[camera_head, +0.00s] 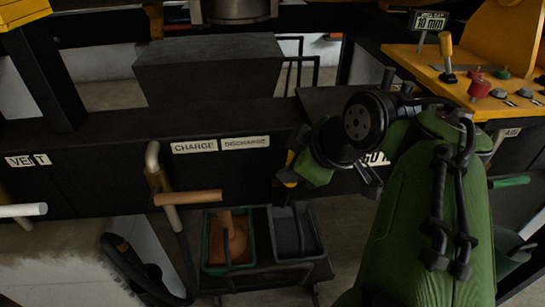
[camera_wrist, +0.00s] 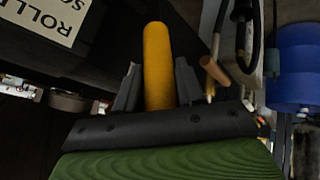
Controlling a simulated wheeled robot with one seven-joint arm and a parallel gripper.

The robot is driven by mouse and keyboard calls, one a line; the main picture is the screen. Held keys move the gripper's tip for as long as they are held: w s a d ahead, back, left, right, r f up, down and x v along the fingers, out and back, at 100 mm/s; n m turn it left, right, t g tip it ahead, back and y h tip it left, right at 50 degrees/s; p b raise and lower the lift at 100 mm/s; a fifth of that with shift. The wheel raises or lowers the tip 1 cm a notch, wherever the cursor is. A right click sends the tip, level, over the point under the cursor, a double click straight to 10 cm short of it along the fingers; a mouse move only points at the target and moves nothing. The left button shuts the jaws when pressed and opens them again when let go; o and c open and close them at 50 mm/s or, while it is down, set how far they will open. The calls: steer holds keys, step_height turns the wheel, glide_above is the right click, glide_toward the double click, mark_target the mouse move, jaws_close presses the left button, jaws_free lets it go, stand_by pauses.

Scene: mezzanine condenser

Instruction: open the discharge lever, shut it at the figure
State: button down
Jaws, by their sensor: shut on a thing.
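The discharge lever shows as a yellow handle (camera_wrist: 158,52) standing between my fingers in the wrist view. In the head view only a small yellow part of it (camera_head: 290,160) shows at the right end of the DISCHARGE label (camera_head: 245,142); my gripper hides the rest. My gripper (camera_wrist: 158,85) is shut on this handle, with one dark finger on each side. In the head view my gripper (camera_head: 297,170) is in front of the dark beam. A small display (camera_head: 430,20) at the upper right reads 10 mm, with a smaller line above it that I cannot read surely.
Left of my gripper, a lever with a wooden handle (camera_head: 188,197) sticks out below the CHARGE label (camera_head: 194,147). Below are a green-rimmed crate (camera_head: 208,245) with orange-brown contents and a dark grey crate (camera_head: 320,235). A yellow control panel (camera_head: 510,105) is at the right.

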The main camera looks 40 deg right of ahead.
steer(key=shift+s+a+f, duration=0.25)
steer(key=shift+s, duration=0.05)
steer(key=c, duration=0.8)
jaws_free()
steer(key=shift+w+d, duration=0.1)
steer(key=shift+r, duration=0.1)
steer(key=p+v, duration=0.7)
steer(key=v, duration=0.8)
steer(key=shift+s+r, duration=0.15)
steer(key=shift+s, duration=0.2)
steer(key=shift+a, duration=0.25)
